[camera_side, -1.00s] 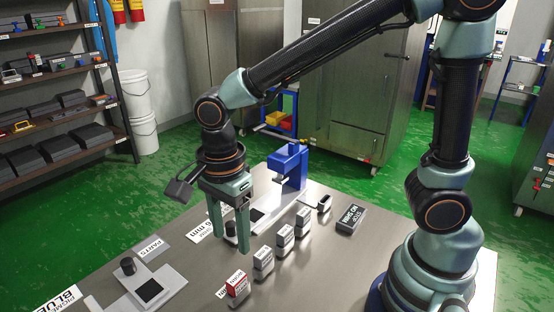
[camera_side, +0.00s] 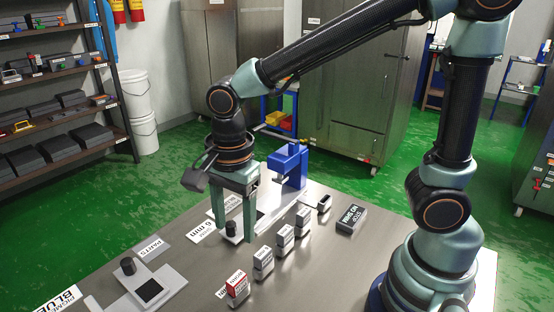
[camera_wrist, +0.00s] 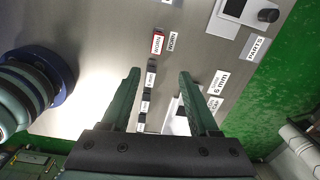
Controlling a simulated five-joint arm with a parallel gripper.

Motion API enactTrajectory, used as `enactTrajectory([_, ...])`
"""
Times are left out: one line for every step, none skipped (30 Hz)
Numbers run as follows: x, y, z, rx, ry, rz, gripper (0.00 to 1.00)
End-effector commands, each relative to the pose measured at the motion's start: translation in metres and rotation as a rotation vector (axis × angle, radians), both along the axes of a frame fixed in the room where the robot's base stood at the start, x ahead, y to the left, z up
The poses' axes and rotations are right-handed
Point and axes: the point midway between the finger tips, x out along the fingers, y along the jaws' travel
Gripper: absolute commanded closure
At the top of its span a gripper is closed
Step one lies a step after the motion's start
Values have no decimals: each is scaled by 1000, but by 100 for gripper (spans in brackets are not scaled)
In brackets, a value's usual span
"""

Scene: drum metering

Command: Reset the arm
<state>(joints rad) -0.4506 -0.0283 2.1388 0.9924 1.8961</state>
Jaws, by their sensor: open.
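My gripper (camera_side: 235,232) hangs over the metal table (camera_side: 330,262) with its two green fingers pointing down, apart and with nothing between them. In the wrist view my gripper (camera_wrist: 157,75) is also open and empty.
A blue stand (camera_side: 291,165) rises behind the gripper. A black labelled block (camera_side: 350,218) lies to the right. A plate with a dark square (camera_side: 150,290) and a black knob (camera_side: 128,266) lies at front left. The right front table area is clear.

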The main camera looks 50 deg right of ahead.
Motion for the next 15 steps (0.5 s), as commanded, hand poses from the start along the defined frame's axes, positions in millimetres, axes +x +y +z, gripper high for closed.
enactTrajectory([2, -9, 7, 7, -27, 61, 39])
enactTrajectory([2, -15, 11, 10, -43, 109, 39])
enactTrajectory([3, -22, 16, 11, -67, 175, 39])
enactTrajectory([4, -28, 20, 10, -86, 229, 39])
enactTrajectory([4, -34, 24, 8, -105, 282, 39])
enactTrajectory([4, -42, 29, 1, -131, 353, 39])
enactTrajectory([4, -48, 32, -4, -150, 407, 39])
enactTrajectory([4, -54, 35, -12, -167, 459, 39])
enactTrajectory([3, -61, 40, -25, -193, 530, 39])
enactTrajectory([3, -67, 43, -36, -210, 584, 39])
enactTrajectory([2, -73, 46, -49, -229, 636, 39])
enactTrajectory([1, -80, 50, -68, -251, 707, 39])
enactTrajectory([0, -86, 53, -85, -269, 758, 39])
enactTrajectory([-1, -91, 55, -103, -285, 812, 39])
enactTrajectory([-2, -98, 59, -129, -305, 881, 39])
